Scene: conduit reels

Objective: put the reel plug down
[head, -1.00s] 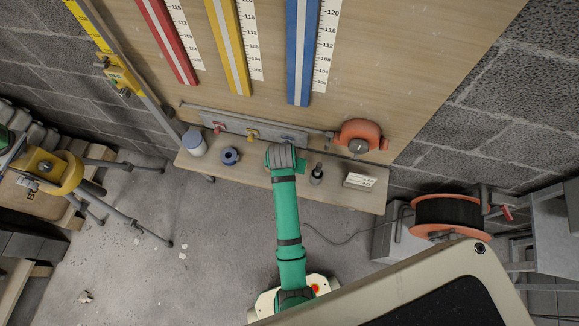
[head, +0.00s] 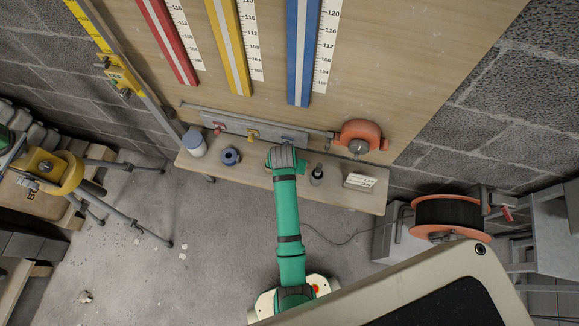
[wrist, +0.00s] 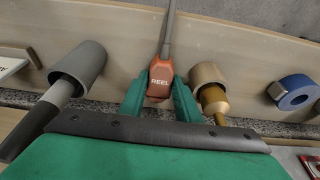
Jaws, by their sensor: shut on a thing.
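The reel plug (wrist: 160,80) is an orange block marked REEL, with a grey cable running up from it in the wrist view. My gripper (wrist: 160,92) is shut on it, one green finger on each side. In the head view my wrist (head: 285,160) is over the wooden bench (head: 250,177) and hides the plug. I cannot tell whether the plug touches the bench.
In the wrist view a grey cylinder (wrist: 78,70) is left of the plug, a tan one (wrist: 206,74) close on its right, a blue roll (wrist: 293,91) farther right.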

